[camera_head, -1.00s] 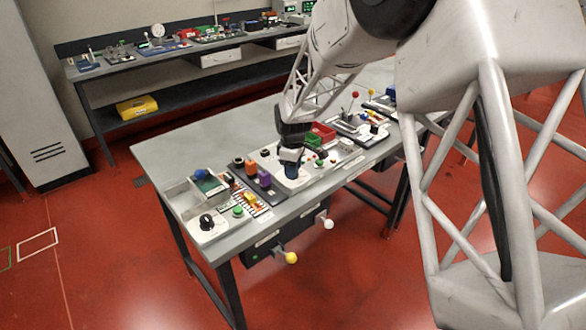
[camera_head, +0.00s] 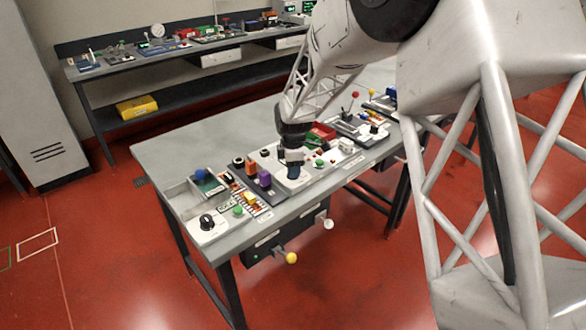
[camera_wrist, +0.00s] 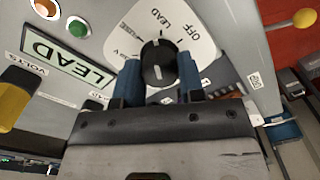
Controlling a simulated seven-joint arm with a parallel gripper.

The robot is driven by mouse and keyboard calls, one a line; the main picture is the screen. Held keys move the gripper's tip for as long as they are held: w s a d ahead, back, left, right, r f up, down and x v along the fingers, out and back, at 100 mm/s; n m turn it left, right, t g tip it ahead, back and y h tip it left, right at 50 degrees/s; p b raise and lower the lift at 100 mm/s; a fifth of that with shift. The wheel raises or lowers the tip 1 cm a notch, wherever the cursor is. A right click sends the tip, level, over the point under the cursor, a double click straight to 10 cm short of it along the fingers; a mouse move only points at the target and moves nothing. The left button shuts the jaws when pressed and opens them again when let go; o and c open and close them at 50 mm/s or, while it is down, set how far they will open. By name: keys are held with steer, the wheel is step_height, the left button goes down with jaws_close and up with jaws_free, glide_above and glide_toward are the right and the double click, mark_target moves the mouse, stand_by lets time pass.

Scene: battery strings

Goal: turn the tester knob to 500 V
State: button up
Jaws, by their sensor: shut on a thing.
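The tester knob (camera_wrist: 158,64) is black and round, on a white dial plate (camera_wrist: 203,42). In the wrist view the dial shows OFF, LEAD and a partly hidden mark ending in V. A pale line shows on the knob, but I cannot tell surely which mark it points at. My gripper (camera_wrist: 158,78) has its blue fingers on both sides of the knob and is shut on it. In the head view my gripper (camera_head: 293,170) reaches down to the pale tester panel (camera_head: 312,177), and the knob is hidden there.
Orange and purple blocks (camera_head: 264,179) stand left of the gripper. Another black knob (camera_head: 206,221) is at the bench's near left. A green button (camera_wrist: 77,28) and a yellow lever (camera_wrist: 16,97) are close by in the wrist view. The bench's back left (camera_head: 180,150) is clear.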

steer(key=n, duration=0.4)
steer(key=shift+n, duration=0.9)
